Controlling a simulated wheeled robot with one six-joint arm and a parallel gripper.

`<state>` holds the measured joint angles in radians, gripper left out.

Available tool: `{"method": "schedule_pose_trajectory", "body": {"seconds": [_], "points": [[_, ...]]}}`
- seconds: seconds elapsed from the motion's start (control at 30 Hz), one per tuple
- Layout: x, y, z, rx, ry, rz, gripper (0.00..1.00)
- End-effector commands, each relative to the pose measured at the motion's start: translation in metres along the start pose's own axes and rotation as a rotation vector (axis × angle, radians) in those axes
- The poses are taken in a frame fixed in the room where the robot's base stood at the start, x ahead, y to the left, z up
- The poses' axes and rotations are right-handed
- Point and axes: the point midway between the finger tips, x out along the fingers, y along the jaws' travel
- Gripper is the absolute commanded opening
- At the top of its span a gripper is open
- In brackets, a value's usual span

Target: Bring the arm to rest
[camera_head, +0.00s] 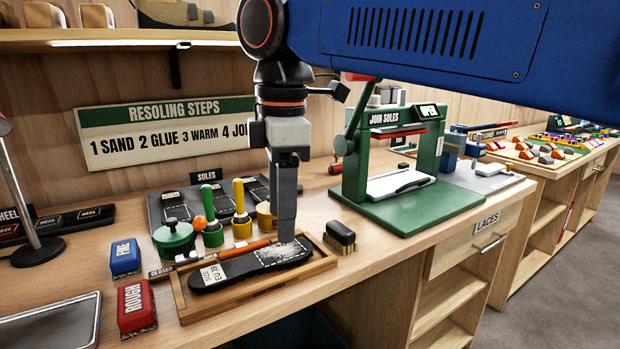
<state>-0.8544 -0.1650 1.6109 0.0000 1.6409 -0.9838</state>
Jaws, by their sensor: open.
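My gripper (287,212) points straight down over the workbench (373,275), near the middle of the picture. Its fingers overlap the view of the black shoe sole (222,279), which lies in a wooden tray (318,268). The sole has a pale, roughened patch at its right end and a white label at its left. I cannot tell whether the fingertips touch the sole or hang just above it. The gap between the fingers is hardly visible from this side, and no object shows held between them.
A black brush (340,236) stands right of the tray. Green and yellow pots (175,240) stand behind it. Red (136,308) and blue (125,258) blocks lie left. A green press (420,205) marked OPEN stands right. A lamp (38,249) stands far left, and a shelf (120,38) hangs above.

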Motion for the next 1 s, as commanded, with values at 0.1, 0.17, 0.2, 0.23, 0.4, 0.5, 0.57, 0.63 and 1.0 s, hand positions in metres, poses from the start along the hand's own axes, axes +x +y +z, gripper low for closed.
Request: {"method": "schedule_pose_trajectory", "body": {"seconds": [0.1,0.17,0.2,0.23,0.4,0.5,0.57,0.63,1.0], "points": [[0.010,-0.001,0.030,0.115,0.009,0.020,0.52],[0.018,-0.002,0.047,0.188,0.016,0.033,0.52],[0.023,-0.004,0.061,0.245,0.021,0.044,0.52],[0.028,-0.005,0.071,0.290,0.025,0.051,0.52],[0.057,-0.019,0.127,0.547,0.050,0.098,0.52],[0.075,-0.031,0.158,0.697,0.066,0.127,0.52],[0.087,-0.039,0.175,0.786,0.075,0.144,0.52],[0.100,-0.049,0.194,0.891,0.088,0.165,0.52],[0.183,-0.117,0.275,1.435,0.160,0.283,0.52]]}}
